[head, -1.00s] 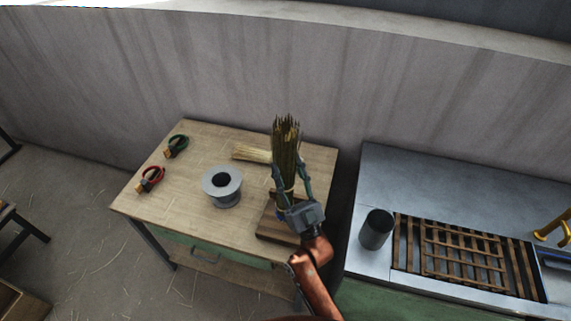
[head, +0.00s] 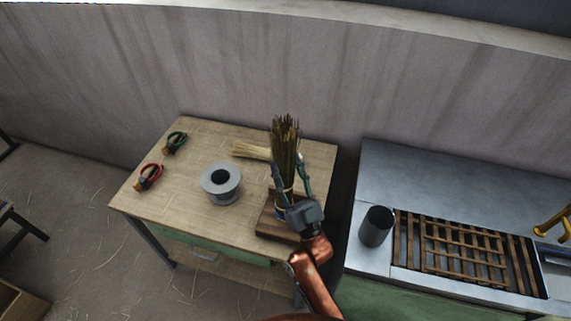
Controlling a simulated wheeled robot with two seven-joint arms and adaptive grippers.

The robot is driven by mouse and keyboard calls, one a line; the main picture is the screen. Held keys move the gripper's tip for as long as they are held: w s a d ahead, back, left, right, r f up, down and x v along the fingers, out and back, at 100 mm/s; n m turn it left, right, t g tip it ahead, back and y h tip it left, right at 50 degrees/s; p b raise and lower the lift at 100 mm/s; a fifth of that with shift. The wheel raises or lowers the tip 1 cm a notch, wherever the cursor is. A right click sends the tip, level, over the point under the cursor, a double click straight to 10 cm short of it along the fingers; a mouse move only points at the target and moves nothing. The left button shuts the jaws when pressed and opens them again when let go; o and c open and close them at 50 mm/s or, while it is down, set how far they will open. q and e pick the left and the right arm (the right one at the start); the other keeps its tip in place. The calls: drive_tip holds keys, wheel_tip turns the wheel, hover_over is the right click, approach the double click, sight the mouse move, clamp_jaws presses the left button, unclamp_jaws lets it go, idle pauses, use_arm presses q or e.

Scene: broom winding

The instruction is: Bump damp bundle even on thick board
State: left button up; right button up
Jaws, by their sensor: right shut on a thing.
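The damp bundle (head: 285,150) is a sheaf of dark green-brown stalks, upright, with a pale band low on it. My right gripper (head: 292,186) is shut on the bundle, one finger on each side of its lower part. The thick board (head: 274,228) is a dark brown wooden block at the front right of the workbench. The bundle's lower end is over the board and partly hidden by my gripper, so I cannot tell whether it touches. My left gripper is not in view.
On the workbench (head: 180,205) stand a grey spool (head: 222,190), red-handled pliers (head: 149,177) and green-handled pliers (head: 174,143) at left, and a pale straw bundle (head: 251,151) behind. At right, a metal counter (head: 420,170) holds a dark cup (head: 376,226) and a wooden slatted rack (head: 465,252).

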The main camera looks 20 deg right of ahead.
sight(288, 180)
drive_tip(key=shift+f+b, duration=1.05)
drive_tip(key=shift+f, duration=0.95)
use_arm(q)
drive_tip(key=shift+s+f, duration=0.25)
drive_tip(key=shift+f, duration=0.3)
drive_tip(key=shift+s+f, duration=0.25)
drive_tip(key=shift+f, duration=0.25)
use_arm(e)
drive_tip(key=shift+r, duration=0.1)
wheel_tip(288, 180, up, 5)
drive_tip(key=p, duration=0.5)
drive_tip(key=shift+r, duration=0.15)
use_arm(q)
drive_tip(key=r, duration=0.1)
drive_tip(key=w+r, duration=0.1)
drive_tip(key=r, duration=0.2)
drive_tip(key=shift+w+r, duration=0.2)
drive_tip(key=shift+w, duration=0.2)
use_arm(e)
drive_tip(key=shift+f, duration=0.2)
drive_tip(key=shift+f+b, duration=1.7)
drive_tip(key=shift+f, duration=0.85)
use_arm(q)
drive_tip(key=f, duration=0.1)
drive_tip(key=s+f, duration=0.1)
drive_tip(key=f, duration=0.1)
use_arm(e)
drive_tip(key=shift+r, duration=0.1)
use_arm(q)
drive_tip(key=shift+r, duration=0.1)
